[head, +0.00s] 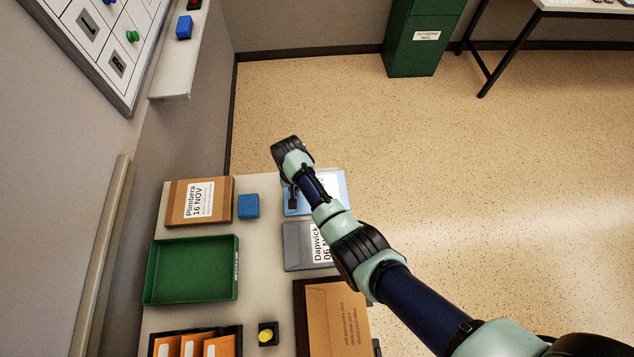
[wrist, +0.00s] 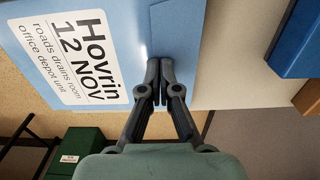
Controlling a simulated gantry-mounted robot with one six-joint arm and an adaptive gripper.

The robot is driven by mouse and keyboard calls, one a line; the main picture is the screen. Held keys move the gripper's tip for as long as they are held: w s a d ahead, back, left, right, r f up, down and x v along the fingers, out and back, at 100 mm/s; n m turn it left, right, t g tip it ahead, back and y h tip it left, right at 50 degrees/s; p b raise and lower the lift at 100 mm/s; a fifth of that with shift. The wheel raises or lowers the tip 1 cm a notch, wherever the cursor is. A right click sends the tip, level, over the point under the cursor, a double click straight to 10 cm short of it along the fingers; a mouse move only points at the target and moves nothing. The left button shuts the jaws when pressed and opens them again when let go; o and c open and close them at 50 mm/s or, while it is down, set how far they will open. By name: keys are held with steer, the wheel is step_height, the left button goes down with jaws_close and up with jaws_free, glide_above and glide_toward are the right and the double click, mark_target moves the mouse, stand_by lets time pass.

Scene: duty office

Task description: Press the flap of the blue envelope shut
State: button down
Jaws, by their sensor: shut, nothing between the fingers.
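The blue envelope (head: 290,209) lies at the far right corner of the table in the head view, partly hidden by my arm. In the wrist view the blue envelope (wrist: 195,45) fills the upper middle, with a white label reading "Hovrin 12 NOV". A narrow strip along its right side is a slightly different blue; I cannot tell whether it is the flap or how far it is raised. My gripper (head: 292,203) is over the envelope. In the wrist view my gripper (wrist: 160,66) is shut and empty, its tips at the strip. I cannot tell whether they touch it.
A blue block (head: 248,206) and a brown parcel (head: 226,189) stand left of the envelope. A grey parcel (head: 294,247), green tray (head: 190,270), yellow button (head: 266,336) and brown envelope (head: 335,320) are nearer. Open floor lies to the right.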

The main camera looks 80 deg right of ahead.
step_height(320, 180, up, 9)
steer(key=p, duration=0.8)
steer(key=shift+p, duration=0.4)
